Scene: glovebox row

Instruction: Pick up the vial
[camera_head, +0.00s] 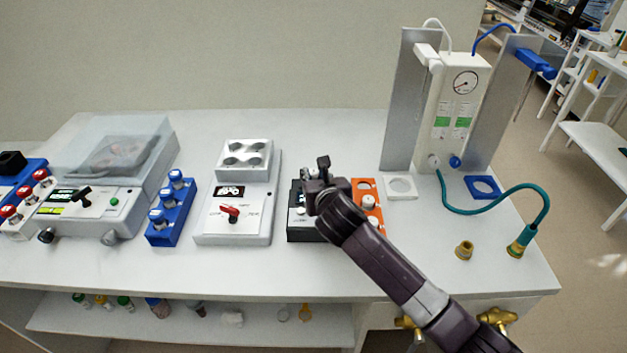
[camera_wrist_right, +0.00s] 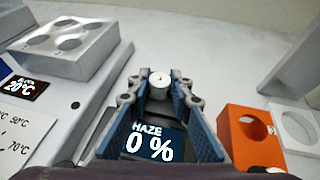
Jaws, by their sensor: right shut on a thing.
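The vial (camera_wrist_right: 160,84) shows in the right wrist view as a white round cap between my right fingertips; its body is mostly hidden. My right gripper (camera_wrist_right: 160,93) is shut on it, one blue-padded finger on each side. It is over the black haze meter (camera_head: 302,222), whose screen reads "HAZE 0 %" in the wrist view (camera_wrist_right: 152,142). I cannot tell whether the vial is in the meter or above it. In the head view my right gripper (camera_head: 319,173) hides the vial and part of the meter. My left gripper is not in view.
An orange rack (camera_head: 360,186) with white-capped vials stands right of the meter. A grey heater (camera_head: 235,222) with a red knob is on its left, then a blue rack (camera_head: 163,236) with blue-capped vials. A tall gauge unit (camera_head: 455,110) stands behind.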

